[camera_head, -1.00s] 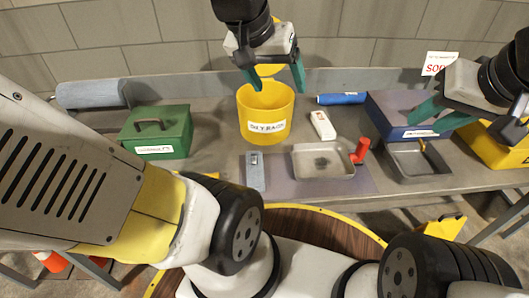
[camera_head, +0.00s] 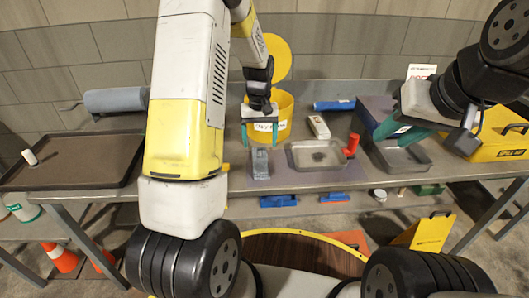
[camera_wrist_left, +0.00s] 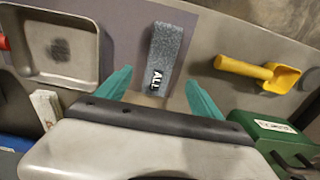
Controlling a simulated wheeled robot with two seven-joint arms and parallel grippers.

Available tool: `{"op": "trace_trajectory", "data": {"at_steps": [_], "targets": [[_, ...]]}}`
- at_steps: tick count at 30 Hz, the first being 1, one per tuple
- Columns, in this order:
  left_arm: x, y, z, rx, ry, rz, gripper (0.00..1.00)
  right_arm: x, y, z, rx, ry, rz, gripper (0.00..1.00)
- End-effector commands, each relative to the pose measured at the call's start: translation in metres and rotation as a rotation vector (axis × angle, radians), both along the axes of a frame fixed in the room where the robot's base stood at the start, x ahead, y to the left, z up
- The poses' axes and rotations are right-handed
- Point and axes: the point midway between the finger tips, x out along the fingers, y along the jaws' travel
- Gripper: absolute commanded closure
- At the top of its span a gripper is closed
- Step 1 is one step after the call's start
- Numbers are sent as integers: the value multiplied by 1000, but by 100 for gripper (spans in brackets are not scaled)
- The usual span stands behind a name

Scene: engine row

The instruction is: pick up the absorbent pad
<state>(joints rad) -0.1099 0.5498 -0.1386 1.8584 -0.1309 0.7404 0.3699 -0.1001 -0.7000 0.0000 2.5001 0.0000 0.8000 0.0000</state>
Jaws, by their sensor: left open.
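The absorbent pad (camera_head: 261,164) is a small blue-grey strip lying flat on the bench, left of the shallow metal pan. In the left wrist view the pad (camera_wrist_left: 173,48) shows white lettering, and its near end lies between the fingertips in the picture. My left gripper (camera_head: 260,138) is open and empty, pointing down over the pad. Its teal fingers also show in the left wrist view (camera_wrist_left: 158,82), spread on either side of the pad's near end. I cannot tell its exact height.
A yellow bucket (camera_head: 286,112) stands just behind my left gripper. The metal pan (camera_head: 315,146) and a red cylinder (camera_head: 352,146) are to the right. A yellow scoop (camera_wrist_left: 262,72) and a green box (camera_wrist_left: 262,128) lie near the pad. A dark tray (camera_head: 70,150) is at the far left.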

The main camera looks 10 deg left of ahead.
Motion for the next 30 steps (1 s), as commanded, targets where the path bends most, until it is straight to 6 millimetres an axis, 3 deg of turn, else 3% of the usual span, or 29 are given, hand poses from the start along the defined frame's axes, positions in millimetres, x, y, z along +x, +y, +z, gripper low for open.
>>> {"op": "trace_trajectory", "data": {"at_steps": [15, 25, 30], "targets": [[-4, -1, -67, -1, 2, 1, 24, 0, 0, 0, 0, 0, 0, 66], [-3, -1, -74, -1, -1, 0, 24, 0, 0, 0, 0, 0, 0, 66], [-3, -1, -74, -1, -1, 0, 57, 0, 0, 0, 0, 0, 0, 66]]}}
